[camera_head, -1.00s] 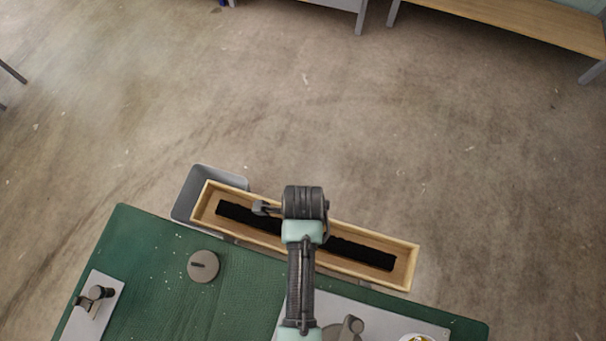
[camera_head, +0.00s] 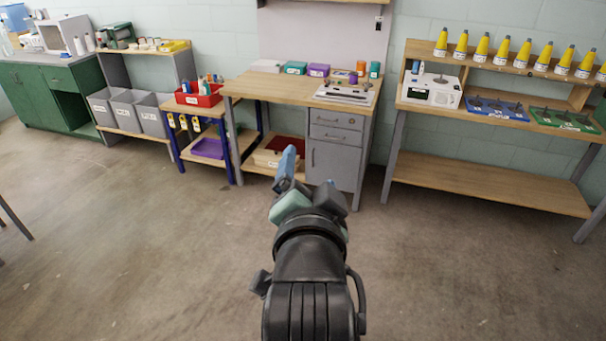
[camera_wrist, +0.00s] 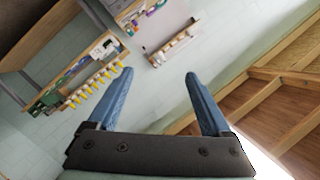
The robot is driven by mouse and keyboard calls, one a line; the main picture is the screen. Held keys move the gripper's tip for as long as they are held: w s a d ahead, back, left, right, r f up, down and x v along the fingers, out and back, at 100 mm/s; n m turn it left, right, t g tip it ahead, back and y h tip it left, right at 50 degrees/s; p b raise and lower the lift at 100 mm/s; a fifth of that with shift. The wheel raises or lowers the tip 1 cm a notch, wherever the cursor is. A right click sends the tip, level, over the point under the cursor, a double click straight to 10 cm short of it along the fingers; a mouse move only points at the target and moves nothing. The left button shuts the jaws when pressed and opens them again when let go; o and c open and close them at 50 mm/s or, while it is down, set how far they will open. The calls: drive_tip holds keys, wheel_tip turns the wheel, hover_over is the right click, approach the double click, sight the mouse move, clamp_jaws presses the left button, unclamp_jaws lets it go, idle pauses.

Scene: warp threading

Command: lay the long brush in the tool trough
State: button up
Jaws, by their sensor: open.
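My gripper (camera_head: 287,163) is raised in front of the head camera, with its blue fingertips pointing away toward the far wall. In the wrist view the gripper (camera_wrist: 158,75) shows its two blue fingers wide apart, with nothing between them. The gripper is open and empty, held up in the air. Neither the long brush nor the tool trough shows for certain in any view now.
A wooden workbench (camera_head: 277,89) with a grey cabinet stands against the far wall. A shelf unit (camera_head: 492,177) with several yellow cones stands at right. Grey bins (camera_head: 150,114) and a red box (camera_head: 199,95) stand at left. The concrete floor (camera_head: 160,245) is clear.

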drive_tip(key=s+r+n+t, duration=0.3)
drive_tip(key=s+r, duration=0.1)
drive_tip(key=r, duration=0.6)
drive_tip(key=s+r+n+t, duration=0.3)
drive_tip(key=s+r+t, duration=0.1)
drive_tip(key=r, duration=0.6)
drive_tip(key=s+a+r+n+t, duration=0.1)
drive_tip(key=s+r+n+t, duration=0.2)
drive_tip(key=r, duration=0.8)
drive_tip(key=s+t, duration=0.1)
drive_tip(key=s, duration=0.1)
drive_tip(key=shift+s, duration=0.4)
